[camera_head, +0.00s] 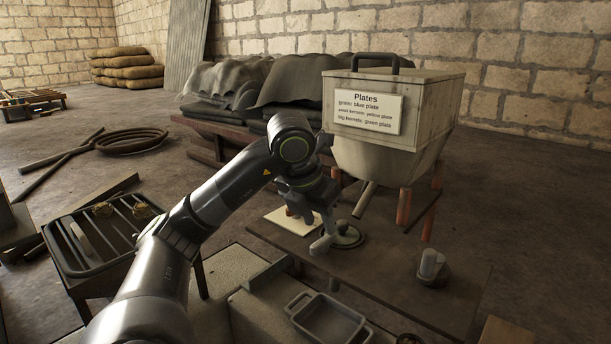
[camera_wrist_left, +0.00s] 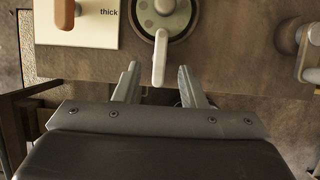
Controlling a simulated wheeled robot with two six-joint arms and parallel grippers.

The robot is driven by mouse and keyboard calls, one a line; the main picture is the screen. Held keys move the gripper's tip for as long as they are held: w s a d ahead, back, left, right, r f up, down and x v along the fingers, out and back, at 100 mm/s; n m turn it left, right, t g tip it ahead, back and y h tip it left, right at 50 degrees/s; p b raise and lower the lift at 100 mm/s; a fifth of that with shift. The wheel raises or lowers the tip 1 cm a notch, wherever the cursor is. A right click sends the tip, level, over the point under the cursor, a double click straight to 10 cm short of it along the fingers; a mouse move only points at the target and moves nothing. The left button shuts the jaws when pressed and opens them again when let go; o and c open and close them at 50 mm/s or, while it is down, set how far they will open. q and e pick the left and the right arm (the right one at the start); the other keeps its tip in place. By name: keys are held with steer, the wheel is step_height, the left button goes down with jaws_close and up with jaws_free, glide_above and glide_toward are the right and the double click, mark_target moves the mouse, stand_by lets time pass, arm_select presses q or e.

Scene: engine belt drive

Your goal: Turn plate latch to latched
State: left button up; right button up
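The plate latch (camera_wrist_left: 160,58) is a pale, rounded lever at a round dark-rimmed housing with a greenish holed plate (camera_wrist_left: 178,22). In the left wrist view it points down toward my gripper. In the head view the round plate (camera_head: 349,238) sits on the brown bench, partly behind my gripper. My left gripper (camera_wrist_left: 158,76) is open, with the lever's end between or just beyond its two fingertips. I cannot tell whether the fingers touch it. In the head view my left gripper (camera_head: 318,222) is over the bench beside the plate. My right gripper is not in view.
A pale card marked "thick" (camera_wrist_left: 105,32) with an orange-brown handle (camera_wrist_left: 65,14) lies left of the plate. A grey-white knob (camera_head: 431,265) stands to the right. A hopper with a "Plates" sign (camera_head: 366,109) stands behind. A metal tray (camera_head: 328,320) is in front.

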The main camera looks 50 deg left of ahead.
arm_select(q)
steer(key=p+v, duration=0.4)
steer(key=v, duration=0.8)
steer(key=shift+s+r, duration=0.1)
